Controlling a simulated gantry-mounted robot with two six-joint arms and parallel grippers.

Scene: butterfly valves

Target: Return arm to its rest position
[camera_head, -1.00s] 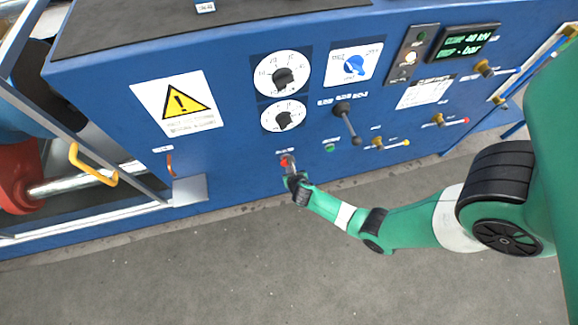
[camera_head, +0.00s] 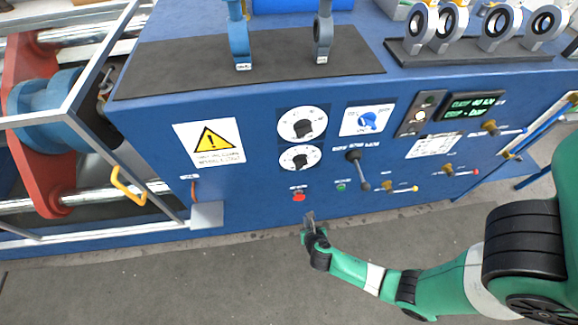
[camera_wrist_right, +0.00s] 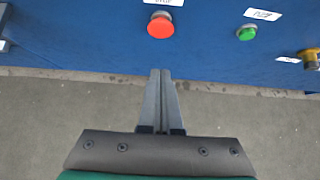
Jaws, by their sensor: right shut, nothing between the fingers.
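My right arm (camera_head: 375,277) is green with black joints and reaches in from the right in the head view. Its gripper (camera_head: 309,217) is just in front of the blue panel, a little below the red button (camera_head: 299,196). In the right wrist view the two grey fingers (camera_wrist_right: 162,75) are together and hold nothing. The red button (camera_wrist_right: 160,26) shows beyond the fingertips, apart from them. My left gripper is not in view.
The blue cabinet (camera_head: 250,200) carries a green button (camera_head: 341,187), a black lever (camera_head: 358,170), white dials (camera_head: 301,125) and small valves (camera_head: 448,171). A silver box (camera_head: 207,215) juts out at lower left. The grey floor (camera_head: 180,285) in front is clear.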

